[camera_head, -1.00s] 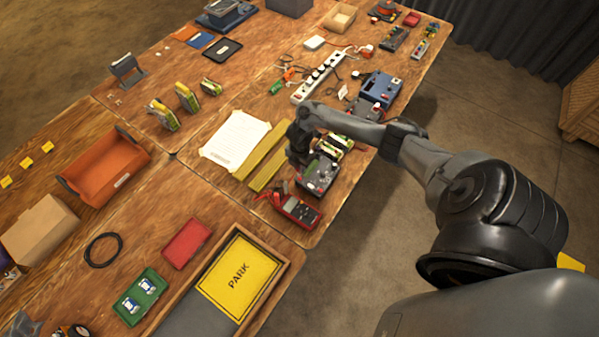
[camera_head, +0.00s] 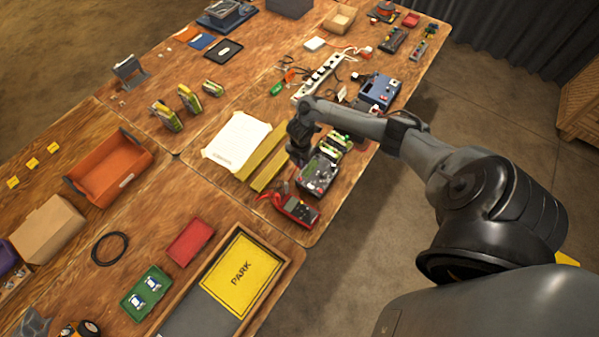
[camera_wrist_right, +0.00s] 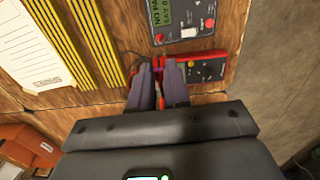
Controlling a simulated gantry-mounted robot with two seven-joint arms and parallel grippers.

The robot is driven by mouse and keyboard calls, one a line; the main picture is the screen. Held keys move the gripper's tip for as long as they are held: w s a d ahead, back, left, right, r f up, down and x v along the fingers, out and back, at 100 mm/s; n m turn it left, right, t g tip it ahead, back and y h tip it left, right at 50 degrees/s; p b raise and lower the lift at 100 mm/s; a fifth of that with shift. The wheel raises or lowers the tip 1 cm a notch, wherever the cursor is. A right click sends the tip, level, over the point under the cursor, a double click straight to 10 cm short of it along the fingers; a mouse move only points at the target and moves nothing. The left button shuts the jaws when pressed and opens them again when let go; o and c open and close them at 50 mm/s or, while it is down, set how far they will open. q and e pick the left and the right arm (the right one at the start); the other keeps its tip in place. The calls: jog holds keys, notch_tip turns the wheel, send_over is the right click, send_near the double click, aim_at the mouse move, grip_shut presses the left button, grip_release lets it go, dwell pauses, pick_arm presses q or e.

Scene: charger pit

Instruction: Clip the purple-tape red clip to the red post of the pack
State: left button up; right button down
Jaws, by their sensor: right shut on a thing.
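My right gripper (camera_head: 297,160) points down beside the grey device with a display (camera_head: 317,176). In the right wrist view its fingers (camera_wrist_right: 159,82) are close together on a small red clip (camera_wrist_right: 158,64), mostly hidden between the tips. Purple tape on it cannot be told from the purple-grey fingers. Green-and-yellow packs (camera_head: 336,145) lie just right of the gripper in the head view; the gripper and arm partly cover that area. I cannot make out a red post. My left gripper is not in view.
A red multimeter (camera_head: 299,210) lies near the table's front edge, with red leads beside it. It also shows near the fingertips in the wrist view (camera_wrist_right: 207,69). Yellow strips (camera_head: 262,160) and a white sheet (camera_head: 237,141) lie left. A power strip (camera_head: 320,77) and blue unit (camera_head: 380,91) stand behind.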

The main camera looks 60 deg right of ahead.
jog(key=s+d+n+b, duration=0.3)
jog(key=d+n+b, duration=0.5)
jog(key=d+b, duration=0.1)
jog(key=s+d+n+b, duration=0.4)
jog(key=d+n+b, duration=0.5)
jog(key=d, duration=0.1)
jog(key=shift+d+f+b, duration=0.15)
jog(key=shift+d+b, duration=0.05)
jog(key=shift+b, duration=0.2)
jog(key=shift+f, duration=0.3)
jog(key=shift+f+b, duration=1.9)
jog(key=shift+f, duration=1.35)
